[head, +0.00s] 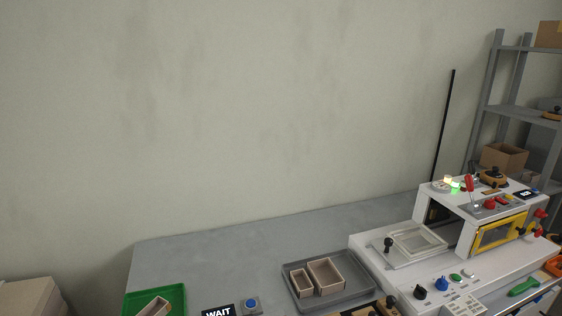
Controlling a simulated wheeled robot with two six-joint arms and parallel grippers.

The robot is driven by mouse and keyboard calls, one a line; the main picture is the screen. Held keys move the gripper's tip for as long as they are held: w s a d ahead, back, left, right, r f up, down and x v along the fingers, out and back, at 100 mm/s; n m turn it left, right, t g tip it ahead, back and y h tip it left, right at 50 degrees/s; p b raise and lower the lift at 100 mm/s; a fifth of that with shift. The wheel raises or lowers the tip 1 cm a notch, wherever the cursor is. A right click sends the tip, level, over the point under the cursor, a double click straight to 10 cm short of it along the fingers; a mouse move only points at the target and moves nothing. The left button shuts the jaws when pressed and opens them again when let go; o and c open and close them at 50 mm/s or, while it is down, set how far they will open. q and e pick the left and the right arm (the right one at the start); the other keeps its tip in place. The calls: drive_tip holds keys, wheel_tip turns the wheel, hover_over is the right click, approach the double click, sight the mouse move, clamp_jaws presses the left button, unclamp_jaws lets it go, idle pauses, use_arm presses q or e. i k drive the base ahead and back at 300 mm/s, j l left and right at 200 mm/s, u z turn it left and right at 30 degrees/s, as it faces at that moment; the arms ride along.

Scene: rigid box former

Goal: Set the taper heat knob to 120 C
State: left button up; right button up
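The white box-forming machine (405,272) stands on the right part of the grey bench. On its front deck are a black knob (420,293) and a blue knob (441,284) side by side. Their labels and scales are too small to read, so I cannot tell which one is the taper heat knob or where it points. A small display (525,192) is on the upper housing, too small to read. Neither of my grippers shows in the head view.
A grey tray (345,298) with open boxes sits left of the machine. A green tray (176,297), a WAIT sign (218,312) and a blue button (251,303) are further left. Shelves (493,75) stand behind. The back left of the bench (215,255) is clear.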

sight(490, 204)
drive_tip(key=l+z, duration=0.1)
drive_tip(key=z, duration=1.35)
